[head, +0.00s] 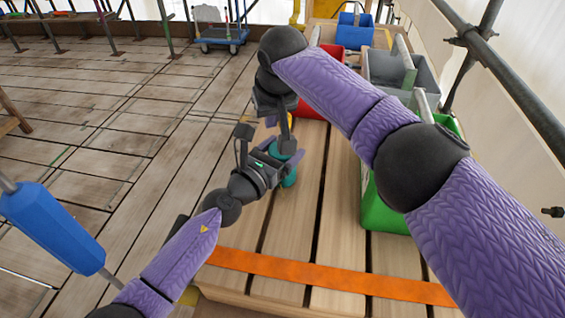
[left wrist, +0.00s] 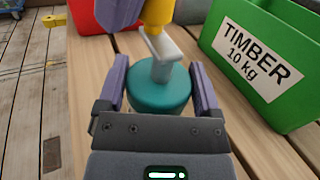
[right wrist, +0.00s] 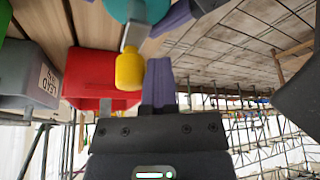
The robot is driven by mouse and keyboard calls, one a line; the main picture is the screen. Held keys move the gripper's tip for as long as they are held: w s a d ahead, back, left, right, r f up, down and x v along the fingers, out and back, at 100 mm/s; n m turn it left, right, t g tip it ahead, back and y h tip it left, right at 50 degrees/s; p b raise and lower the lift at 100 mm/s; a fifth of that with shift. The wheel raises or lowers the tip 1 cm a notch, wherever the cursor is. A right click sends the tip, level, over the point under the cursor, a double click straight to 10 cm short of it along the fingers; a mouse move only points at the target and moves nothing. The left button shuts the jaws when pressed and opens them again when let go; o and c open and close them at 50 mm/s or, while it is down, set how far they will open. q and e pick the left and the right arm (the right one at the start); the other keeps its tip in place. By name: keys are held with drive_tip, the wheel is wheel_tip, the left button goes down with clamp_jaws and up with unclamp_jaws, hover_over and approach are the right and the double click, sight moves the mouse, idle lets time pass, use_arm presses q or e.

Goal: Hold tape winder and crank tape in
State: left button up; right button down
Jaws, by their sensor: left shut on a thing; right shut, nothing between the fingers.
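The tape winder has a round teal body (left wrist: 160,92), a grey crank arm (left wrist: 163,48) and a yellow knob (left wrist: 157,12). My left gripper (left wrist: 160,84) is shut on the teal body, one purple finger on each side. In the head view, the body (head: 290,180) is partly hidden by my grippers. In the right wrist view, the knob (right wrist: 130,70) and crank arm hang just left of the fingers of my right gripper (right wrist: 158,66). These fingers are together and empty, close beside the knob; I cannot tell whether they touch it. I see no tape.
The winder is over a slatted wooden bench (head: 285,230) with an orange strap (head: 330,280) across it. A green "TIMBER 10 kg" bin (left wrist: 262,55), a red bin (right wrist: 92,80) and a grey bin (head: 385,68) stand nearby. A blue-cased object (head: 52,228) is at the left.

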drive_tip(key=shift+w+d, duration=0.25)
drive_tip(key=shift+d, duration=0.05)
drive_tip(key=shift+w+d, duration=0.2)
drive_tip(key=shift+d, duration=0.3)
idle(0.6)
drive_tip(key=shift+d, duration=0.15)
wheel_tip(320, 180, up, 7)
drive_tip(key=shift+a, duration=0.35)
idle(0.7)
